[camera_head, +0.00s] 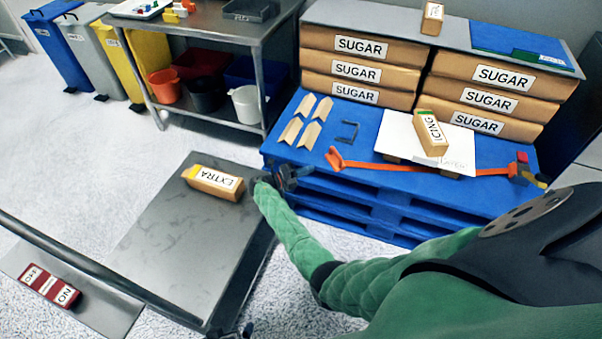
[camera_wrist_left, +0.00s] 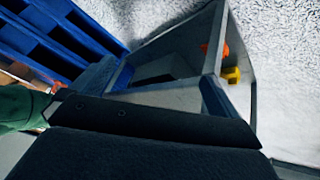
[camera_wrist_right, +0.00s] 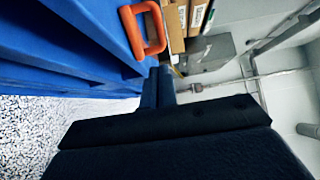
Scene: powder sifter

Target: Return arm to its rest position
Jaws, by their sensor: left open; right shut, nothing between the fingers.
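My right arm, with a green sleeve, reaches in from the right in the head view. Its gripper (camera_head: 287,178) is in the air between the grey platform and the blue pallet's front left corner. In the right wrist view its two dark fingers (camera_wrist_right: 158,73) are together with nothing between them, just below an orange handle (camera_wrist_right: 143,30) and apart from it as far as I can tell. My left gripper (camera_head: 236,332) shows only as a dark piece at the head view's bottom edge. In the left wrist view its fingers (camera_wrist_left: 157,84) are spread apart, and I see nothing held.
The blue pallet (camera_head: 335,190) bears SUGAR bags (camera_head: 360,70), an ICING packet (camera_head: 431,135) and an orange-handled tool (camera_head: 420,168). An EXTRA packet (camera_head: 214,183) lies on the grey platform (camera_head: 180,250). A red box (camera_head: 48,287) lies at lower left. Pale floor is open at left.

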